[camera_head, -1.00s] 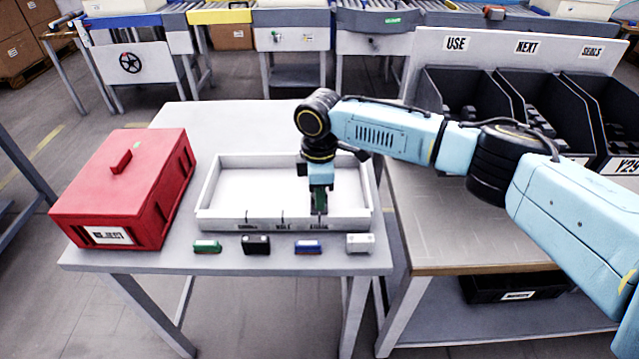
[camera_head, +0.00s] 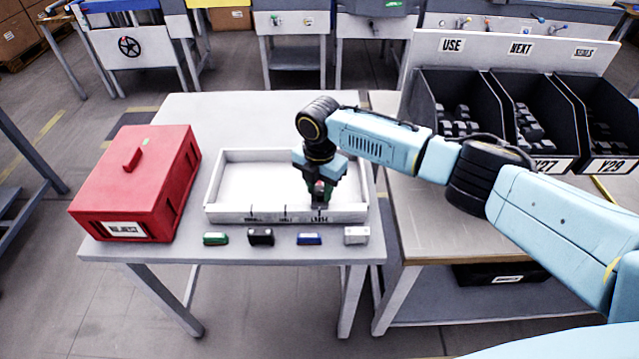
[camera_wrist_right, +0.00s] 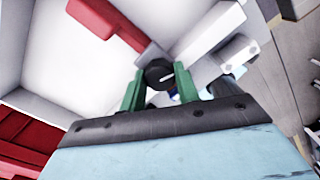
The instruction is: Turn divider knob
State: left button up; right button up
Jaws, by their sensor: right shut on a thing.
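A white open tray (camera_head: 225,190) stands on the grey table, with labels and small dark marks along its front wall. My right gripper (camera_head: 319,195) points down at the right part of that front wall. In the right wrist view, its green fingers (camera_wrist_right: 160,82) are closed around a round black knob (camera_wrist_right: 159,73) with a white pointer line. The knob is mostly hidden by the gripper in the head view. My left gripper is in neither view.
A red lidded box (camera_head: 130,185) stands left of the tray. Green (camera_head: 215,239), black (camera_head: 261,237), blue (camera_head: 309,239) and grey (camera_head: 357,236) blocks sit in front of it. Black bins (camera_head: 458,115) stand on the right bench.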

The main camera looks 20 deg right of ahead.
aim_at(319, 191)
jog(key=n, duration=0.5)
jog(key=shift+n, duration=0.4)
dwell(0.4)
jog(key=o, duration=1)
jog(key=shift+c, duration=0.2)
jog(key=shift+r, duration=0.15)
notch_tip(319, 191, up, 13)
jog(key=p, duration=0.1)
jog(key=shift+a, duration=0.1)
